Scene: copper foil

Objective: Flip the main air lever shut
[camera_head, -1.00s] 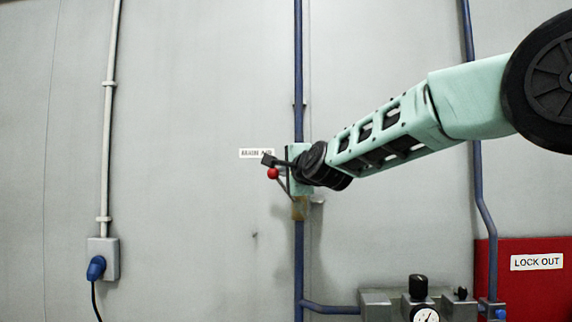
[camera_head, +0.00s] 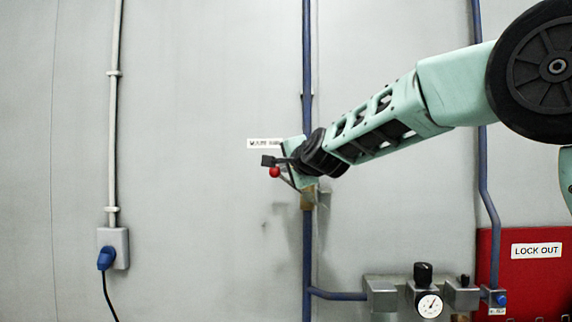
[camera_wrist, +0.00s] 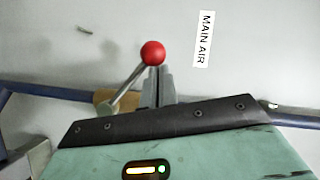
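The main air lever has a red ball knob (camera_head: 275,171) on a thin metal rod. The rod slants up and left from a brass valve body (camera_head: 307,199) on the blue vertical pipe. My gripper (camera_head: 268,160) is at the knob, its dark tip just above it and close to touching; exact contact is unclear. In the wrist view the red knob (camera_wrist: 153,53) overlaps the ends of the grey fingers (camera_wrist: 159,84), which lie close together and look shut, with nothing visibly between them. The rod runs down-left of the fingers to the brass body (camera_wrist: 103,97).
A "MAIN AIR" label (camera_wrist: 204,38) is on the wall beside the lever. A regulator with a gauge (camera_head: 429,305) and a red "LOCK OUT" board (camera_head: 525,275) are at lower right. A socket with a blue plug (camera_head: 107,257) is at left. The wall between is clear.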

